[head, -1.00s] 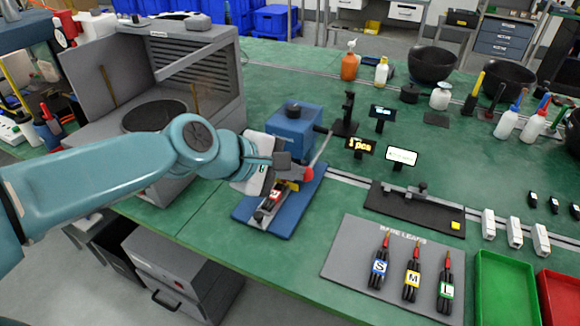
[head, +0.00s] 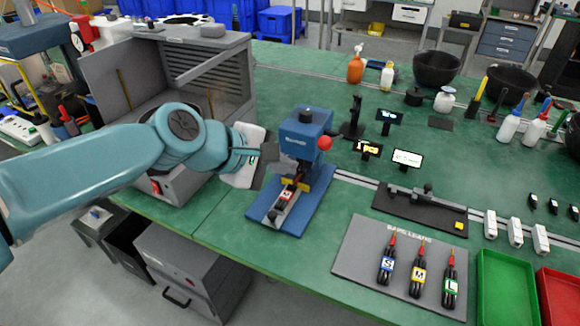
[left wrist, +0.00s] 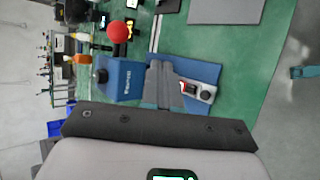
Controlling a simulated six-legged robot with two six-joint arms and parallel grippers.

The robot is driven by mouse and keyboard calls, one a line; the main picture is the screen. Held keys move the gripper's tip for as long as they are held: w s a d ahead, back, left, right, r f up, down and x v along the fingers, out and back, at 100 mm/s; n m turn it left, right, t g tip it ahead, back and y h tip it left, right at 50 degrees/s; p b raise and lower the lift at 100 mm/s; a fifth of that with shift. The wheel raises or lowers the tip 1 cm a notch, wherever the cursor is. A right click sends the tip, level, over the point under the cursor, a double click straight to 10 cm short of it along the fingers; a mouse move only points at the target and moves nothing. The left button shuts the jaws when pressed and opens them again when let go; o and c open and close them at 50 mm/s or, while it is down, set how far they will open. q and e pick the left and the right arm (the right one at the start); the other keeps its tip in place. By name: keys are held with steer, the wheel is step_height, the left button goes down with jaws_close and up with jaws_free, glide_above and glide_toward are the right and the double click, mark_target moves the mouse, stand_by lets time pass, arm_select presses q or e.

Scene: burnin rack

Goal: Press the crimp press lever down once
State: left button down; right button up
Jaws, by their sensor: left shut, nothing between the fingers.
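The crimp press has a blue body (head: 303,137) standing on a blue base plate (head: 314,205). Its lever ends in a red ball knob (head: 324,143), which is up beside the upper body at its right. The knob also shows in the left wrist view (left wrist: 117,31), clear of my fingers. A small red and white piece (head: 285,196) lies in the holder at the press front. My left gripper (head: 270,154) is shut and empty, just left of the press body; in the left wrist view its fingers (left wrist: 160,84) overlap the press. My right gripper is not in view.
A grey box with an open lid (head: 205,65) stands behind my left arm. Small displays (head: 407,158) and a black stand (head: 354,120) are right of the press. A grey mat with several labelled leads (head: 345,262) lies front right.

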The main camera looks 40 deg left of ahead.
arm_select(q)
steer(key=r+v, duration=0.1)
steer(key=v, duration=0.6)
steer(key=shift+r, duration=0.15)
stand_by(0.4)
